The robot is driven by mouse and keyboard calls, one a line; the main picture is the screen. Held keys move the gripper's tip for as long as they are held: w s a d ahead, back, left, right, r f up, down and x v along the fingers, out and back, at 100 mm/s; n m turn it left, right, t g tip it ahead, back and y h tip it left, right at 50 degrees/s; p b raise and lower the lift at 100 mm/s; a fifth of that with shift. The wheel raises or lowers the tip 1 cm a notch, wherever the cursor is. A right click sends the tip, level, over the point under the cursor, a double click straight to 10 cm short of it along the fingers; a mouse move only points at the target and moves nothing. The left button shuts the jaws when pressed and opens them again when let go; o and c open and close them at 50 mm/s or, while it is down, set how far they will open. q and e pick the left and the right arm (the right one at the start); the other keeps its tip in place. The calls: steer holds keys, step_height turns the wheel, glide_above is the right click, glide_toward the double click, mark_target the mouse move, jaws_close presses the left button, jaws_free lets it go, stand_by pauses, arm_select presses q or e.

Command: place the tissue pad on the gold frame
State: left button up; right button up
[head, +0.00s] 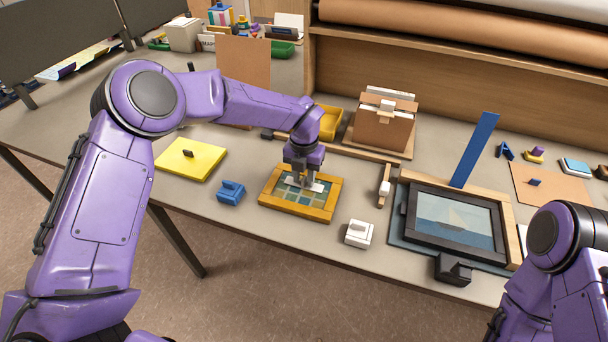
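The gold frame (268,200) lies flat near the front edge of the table, around a picture of teal and pale squares. My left gripper (303,184) points down over the middle of this picture. Small white pieces show at its fingertips; I cannot tell whether they are a held thing or lie on the picture, nor whether the fingers are shut. A white block with a raised grip (358,234), possibly the tissue pad, sits on the table to the right of the frame. My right gripper is out of view; only its arm shows at lower right.
A blue block (230,193) and a yellow pad with a dark knob (190,160) lie left of the frame. A black-framed picture (408,223) lies to the right, with a dark block (453,271) before it. A brown file box (380,131) stands behind.

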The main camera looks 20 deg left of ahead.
mark_target(304, 178)
arm_select(q)
steer(key=shift+r, duration=0.4)
step_height(304, 178, up, 12)
steer(key=b, duration=0.2)
steer(key=shift+f, duration=0.2)
